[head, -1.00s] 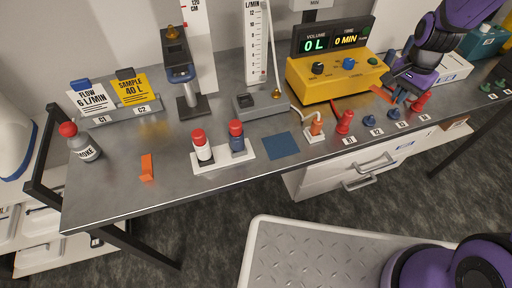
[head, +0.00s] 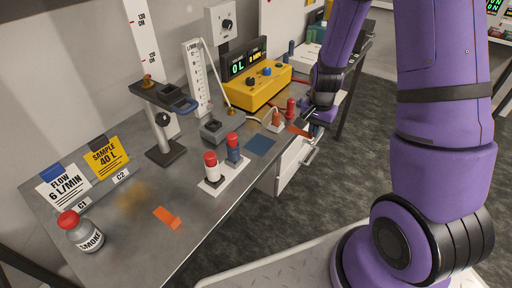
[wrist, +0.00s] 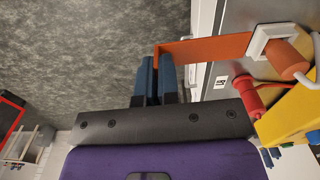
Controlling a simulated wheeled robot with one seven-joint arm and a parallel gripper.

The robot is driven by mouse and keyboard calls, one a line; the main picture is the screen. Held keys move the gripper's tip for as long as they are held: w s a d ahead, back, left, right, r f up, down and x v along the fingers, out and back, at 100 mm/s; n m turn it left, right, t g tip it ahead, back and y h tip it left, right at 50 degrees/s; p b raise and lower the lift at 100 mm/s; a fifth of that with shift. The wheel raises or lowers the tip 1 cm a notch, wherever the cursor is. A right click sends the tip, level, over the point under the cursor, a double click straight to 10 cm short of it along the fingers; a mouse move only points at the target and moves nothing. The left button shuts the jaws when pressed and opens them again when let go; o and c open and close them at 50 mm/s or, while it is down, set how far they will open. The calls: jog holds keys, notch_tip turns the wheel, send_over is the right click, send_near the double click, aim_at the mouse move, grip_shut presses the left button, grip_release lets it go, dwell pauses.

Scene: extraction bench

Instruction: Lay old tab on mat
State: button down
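My gripper (wrist: 157,80) is shut on one end of an orange tab (wrist: 205,48), which sticks out to the right from between the fingers in the wrist view. In the head view my gripper (head: 318,116) is at the bench's front edge, and the held tab (head: 297,130) points left from it. The blue square mat (head: 260,144) lies bare on the bench, left of the held tab and apart from it. A second orange tab (head: 167,217) lies on the bench near the front left. Neither tab bears a readable marking.
An orange plug on a white base (head: 277,121) and a red plug (head: 291,108) stand close to the held tab. The yellow meter box (head: 255,90) is behind. A white rack with red and blue vials (head: 225,175) stands left of the mat.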

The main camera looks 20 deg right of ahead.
jog(key=s+d+f, duration=0.1)
jog(key=s, duration=0.1)
send_over(271, 148)
jog(key=shift+f, duration=2.55)
jog(key=shift+f, duration=0.15)
jog(key=c, duration=1.4)
grip_release()
jog(key=shift+o, duration=0.2)
